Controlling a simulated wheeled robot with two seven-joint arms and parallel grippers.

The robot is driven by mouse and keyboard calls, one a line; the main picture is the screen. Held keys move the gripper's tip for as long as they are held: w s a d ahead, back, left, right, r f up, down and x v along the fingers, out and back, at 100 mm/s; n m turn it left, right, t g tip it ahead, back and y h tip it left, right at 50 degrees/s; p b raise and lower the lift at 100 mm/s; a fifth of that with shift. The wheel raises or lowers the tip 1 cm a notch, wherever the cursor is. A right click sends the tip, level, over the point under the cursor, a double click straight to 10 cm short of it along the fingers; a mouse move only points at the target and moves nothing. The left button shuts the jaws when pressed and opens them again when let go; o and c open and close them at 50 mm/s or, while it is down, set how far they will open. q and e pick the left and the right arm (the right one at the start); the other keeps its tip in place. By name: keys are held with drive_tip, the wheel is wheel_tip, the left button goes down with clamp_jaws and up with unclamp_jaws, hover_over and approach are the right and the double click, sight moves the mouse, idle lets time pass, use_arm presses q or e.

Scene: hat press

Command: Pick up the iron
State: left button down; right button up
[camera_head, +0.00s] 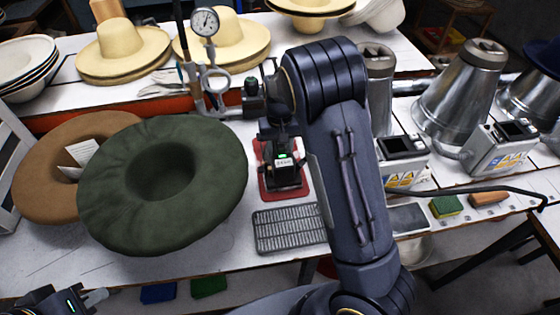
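A red pad (266,184) lies on the white workbench, left of my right forearm. A dark shape on this pad appears to be the iron (284,181), mostly covered from above by my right gripper (283,165). The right arm reaches up from the bottom and bends back down over the pad. The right fingertips are hidden, so I cannot tell whether they touch or hold the iron. My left gripper (92,299) is low at the bottom left, in front of the bench edge and away from the iron. Its opening is not clear.
A green felt hat (215,165) and a brown hat (45,175) lie left of the pad. A metal grid (288,228) lies in front. A stand with a gauge (205,22) rises behind. Metal cones (455,95) and a sponge (446,206) are at right.

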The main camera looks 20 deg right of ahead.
clamp_jaws()
drive_tip(key=shift+w+r, duration=0.15)
